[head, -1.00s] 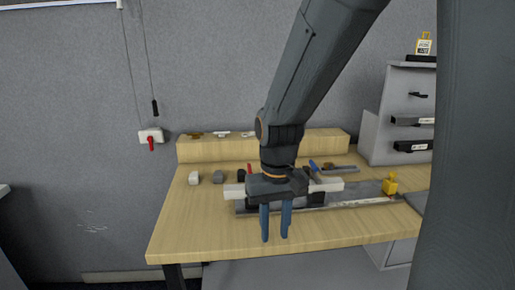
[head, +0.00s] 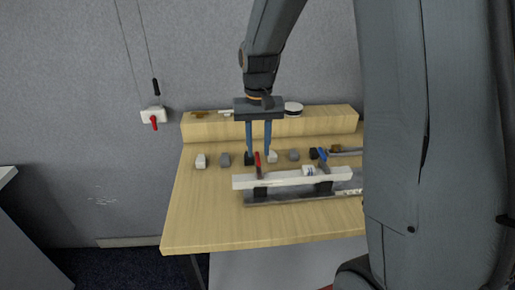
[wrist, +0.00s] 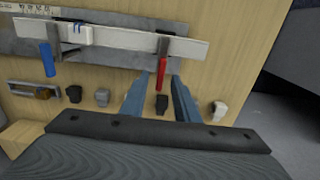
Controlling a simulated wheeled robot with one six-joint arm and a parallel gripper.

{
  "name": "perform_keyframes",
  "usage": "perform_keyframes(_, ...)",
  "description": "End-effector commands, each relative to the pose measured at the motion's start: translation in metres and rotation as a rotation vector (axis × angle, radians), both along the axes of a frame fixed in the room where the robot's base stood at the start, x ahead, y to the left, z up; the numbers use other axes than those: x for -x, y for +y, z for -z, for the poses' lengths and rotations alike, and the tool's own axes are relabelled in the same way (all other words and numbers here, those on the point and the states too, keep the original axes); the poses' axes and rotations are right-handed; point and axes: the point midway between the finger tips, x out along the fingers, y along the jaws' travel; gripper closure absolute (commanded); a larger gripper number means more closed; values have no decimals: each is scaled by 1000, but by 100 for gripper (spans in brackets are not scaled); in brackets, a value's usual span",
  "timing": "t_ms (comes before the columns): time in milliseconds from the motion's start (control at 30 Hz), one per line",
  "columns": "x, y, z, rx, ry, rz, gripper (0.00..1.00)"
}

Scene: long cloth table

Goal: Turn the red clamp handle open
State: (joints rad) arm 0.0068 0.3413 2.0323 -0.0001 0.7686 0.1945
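The red clamp handle (head: 257,160) stands near the left end of a long white bar (head: 285,179). It also shows in the wrist view (wrist: 161,74), hanging from a dark clamp piece at the bar. My gripper (head: 257,151) points down with two blue fingers apart and empty. In the wrist view its fingertips (wrist: 159,78) lie on either side of the red handle's line. I cannot tell whether the handle is between the fingers in depth; no contact is visible. A second clamp with a blue handle (wrist: 48,60) is further along the bar.
A raised wooden ledge (head: 222,130) runs along the back. A white wall box with a red lever (head: 153,117) hangs left. The table front (head: 215,230) is clear.

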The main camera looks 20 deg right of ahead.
Motion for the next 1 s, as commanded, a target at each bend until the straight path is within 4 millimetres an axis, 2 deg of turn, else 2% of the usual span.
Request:
perform_keyframes(200, 0, 1, 16, 0, 1, -3, 72)
perform_keyframes(467, 0, 3, 18, 0, -1, -5, 72)
perform_keyframes(633, 0, 3, 17, 0, -1, -5, 99)
perform_keyframes(1000, 0, 3, 17, 0, 0, 24, 100)
